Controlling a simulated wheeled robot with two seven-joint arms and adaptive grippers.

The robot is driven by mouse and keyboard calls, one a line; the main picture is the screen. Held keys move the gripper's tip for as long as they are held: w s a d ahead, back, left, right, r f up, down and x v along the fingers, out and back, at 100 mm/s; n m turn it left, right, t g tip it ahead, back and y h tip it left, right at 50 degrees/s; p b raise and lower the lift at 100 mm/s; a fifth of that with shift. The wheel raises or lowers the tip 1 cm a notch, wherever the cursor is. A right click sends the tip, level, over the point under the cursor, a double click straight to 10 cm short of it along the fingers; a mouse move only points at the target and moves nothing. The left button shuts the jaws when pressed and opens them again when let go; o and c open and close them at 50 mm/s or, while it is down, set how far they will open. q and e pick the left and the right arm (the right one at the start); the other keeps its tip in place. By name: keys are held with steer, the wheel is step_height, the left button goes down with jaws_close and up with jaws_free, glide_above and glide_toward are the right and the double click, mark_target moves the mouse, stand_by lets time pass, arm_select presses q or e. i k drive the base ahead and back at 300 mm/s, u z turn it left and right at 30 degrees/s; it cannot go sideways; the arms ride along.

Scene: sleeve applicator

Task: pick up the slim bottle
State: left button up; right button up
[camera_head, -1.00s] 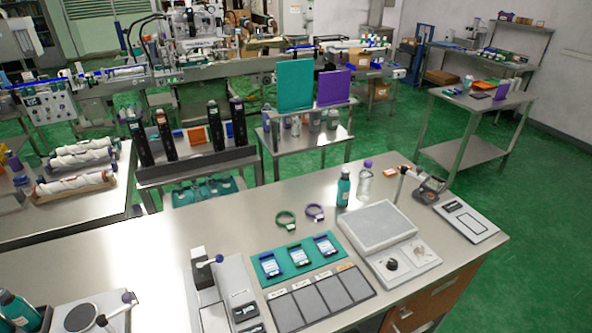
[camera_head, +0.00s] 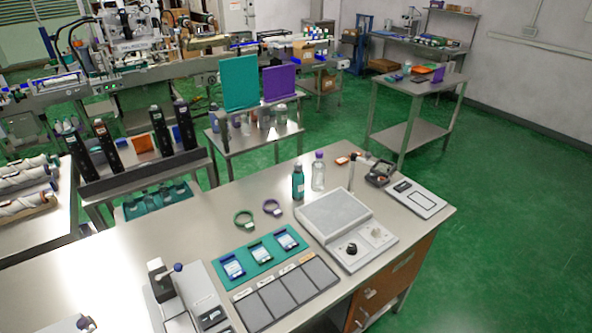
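Two upright bottles stand side by side near the far edge of the steel workbench (camera_head: 115,240). One is a teal bottle (camera_head: 298,184) with a dark cap. The other is a clear bottle (camera_head: 318,174) with a purple cap, just to its right. Both look narrow, and I cannot tell for certain which one is the slim bottle. More bottles (camera_head: 264,118) stand on a table farther back, small and partly hidden. Neither of my grippers is in view.
A grey-topped scale (camera_head: 334,216) sits just in front of the two bottles. Green and purple rings (camera_head: 272,207) lie to their left. The bench's left part is mostly bare.

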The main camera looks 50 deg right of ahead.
mark_target(298, 175)
steer(key=u, duration=0.05)
steer(key=k, duration=0.45)
steer(key=z, duration=0.4)
steer(key=i, duration=0.4)
steer(key=u, duration=2.75)
steer(key=k, duration=1.8)
